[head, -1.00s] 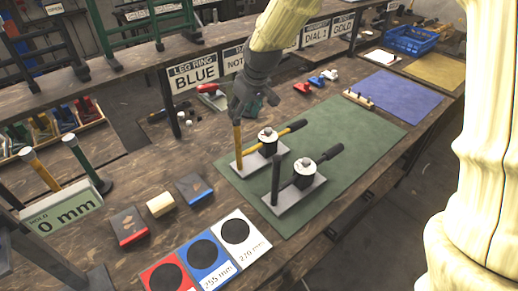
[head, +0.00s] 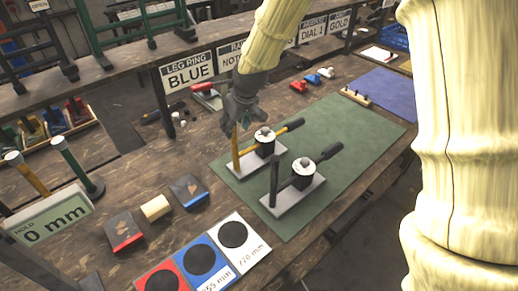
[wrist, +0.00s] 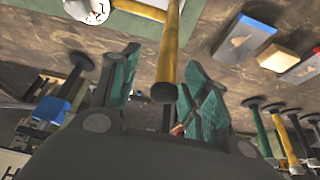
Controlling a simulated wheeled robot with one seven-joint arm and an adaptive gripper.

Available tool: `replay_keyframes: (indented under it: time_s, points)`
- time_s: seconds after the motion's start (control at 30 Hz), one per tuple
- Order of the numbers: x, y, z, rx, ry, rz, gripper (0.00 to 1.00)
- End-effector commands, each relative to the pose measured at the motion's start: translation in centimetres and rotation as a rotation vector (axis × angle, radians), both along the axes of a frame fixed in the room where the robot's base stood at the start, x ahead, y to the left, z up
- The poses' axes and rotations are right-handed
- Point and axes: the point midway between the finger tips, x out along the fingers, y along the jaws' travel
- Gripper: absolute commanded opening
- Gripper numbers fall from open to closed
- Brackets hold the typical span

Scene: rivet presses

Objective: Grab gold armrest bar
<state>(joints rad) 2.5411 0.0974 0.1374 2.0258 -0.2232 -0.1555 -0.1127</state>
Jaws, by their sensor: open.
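The gold armrest bar (head: 235,151) stands upright at the left end of the rear rivet press (head: 263,151) on the green mat (head: 335,125). In the wrist view the gold bar (wrist: 170,45) reaches down from the top edge, and its dark round end is between my finger pads. My gripper (head: 235,118) is open at the top of the bar in the head view. In the wrist view my gripper (wrist: 163,88) has teal pads on both sides of the bar, with gaps visible. Its fingers partly hide the bar's top in the head view.
The front press (head: 297,178) with a dark upright post stands close by. Another gold post (head: 27,174) and a green post stand at the far left. Coloured blocks and size cards lie at the front left. A blue mat (head: 385,92) lies farther back.

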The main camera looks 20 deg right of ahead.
Motion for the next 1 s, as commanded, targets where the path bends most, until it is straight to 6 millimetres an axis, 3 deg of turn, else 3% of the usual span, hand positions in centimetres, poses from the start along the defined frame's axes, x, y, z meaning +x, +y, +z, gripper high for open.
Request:
replay_keyframes:
  time_s: [0.6, 0.93, 1.0]
  points:
    - [1.4, 1.2, -4.5, -0.001, 0.001, 0.000, 0.46]
    - [1.5, 1.2, -4.9, -0.001, 0.000, 0.000, 0.46]
    - [1.5, 1.2, -4.9, -0.001, 0.000, 0.000, 0.37]
